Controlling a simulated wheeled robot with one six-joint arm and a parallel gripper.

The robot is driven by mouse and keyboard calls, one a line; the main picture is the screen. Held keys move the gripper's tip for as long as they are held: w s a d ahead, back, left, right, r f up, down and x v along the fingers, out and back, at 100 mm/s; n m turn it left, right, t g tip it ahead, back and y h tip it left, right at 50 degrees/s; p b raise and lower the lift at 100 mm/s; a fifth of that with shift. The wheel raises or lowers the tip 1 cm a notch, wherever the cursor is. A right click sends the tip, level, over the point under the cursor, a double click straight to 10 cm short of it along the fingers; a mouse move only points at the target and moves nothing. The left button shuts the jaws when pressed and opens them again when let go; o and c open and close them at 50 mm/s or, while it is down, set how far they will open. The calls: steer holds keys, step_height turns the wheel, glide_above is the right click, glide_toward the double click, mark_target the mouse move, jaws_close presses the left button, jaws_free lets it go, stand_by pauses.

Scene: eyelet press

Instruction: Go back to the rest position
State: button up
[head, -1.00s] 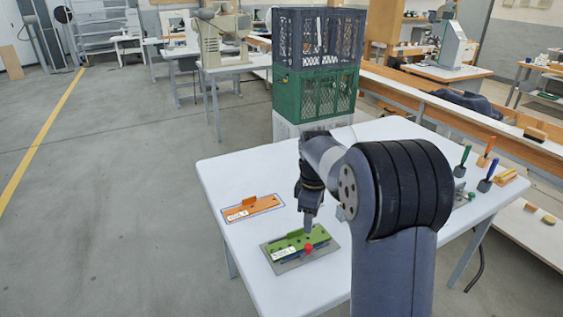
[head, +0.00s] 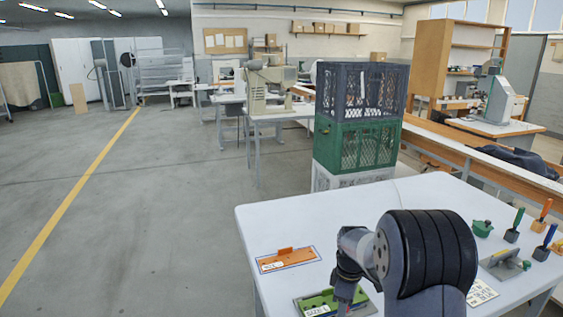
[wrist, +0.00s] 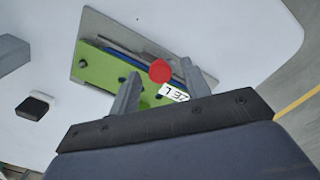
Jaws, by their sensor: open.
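My gripper (wrist: 160,88) is open and empty, its two grey fingers apart above a green plate (wrist: 105,72) in the wrist view. The green plate lies on a grey base (wrist: 98,30) and carries a white size label (wrist: 174,95). A red knob (wrist: 160,71) shows between the fingers; I cannot tell whether the fingers touch anything. In the head view the green plate (head: 318,303) is at the bottom edge, partly hidden by my arm. My gripper (head: 344,292) is seen from behind there, its tips unclear.
An orange plate (head: 285,257) lies on the white table (head: 262,222) to the left. Stacked crates (head: 358,145) stand behind the table. Several coloured-handled tools (head: 540,215) and a green-handled item (head: 482,228) are at the right. A dark block (wrist: 35,106) shows in the wrist view. The floor at left is clear.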

steer(key=shift+r, duration=0.1)
steer(key=shift+r+m, duration=0.2)
steer(key=shift+m, duration=0.1)
step_height(320, 180, up, 10)
step_height(320, 180, down, 11)
steer(key=shift+s+r, duration=0.1)
steer(key=shift+r+n, duration=0.1)
steer(key=shift+n, duration=0.4)
steer(key=n, duration=0.3)
steer(key=shift+w+a, duration=0.15)
steer(key=shift+w, duration=0.2)
steer(key=n, duration=0.6)
steer(key=shift+w+a, duration=0.25)
steer(key=shift+a, duration=0.15)
steer(key=shift+r, duration=0.1)
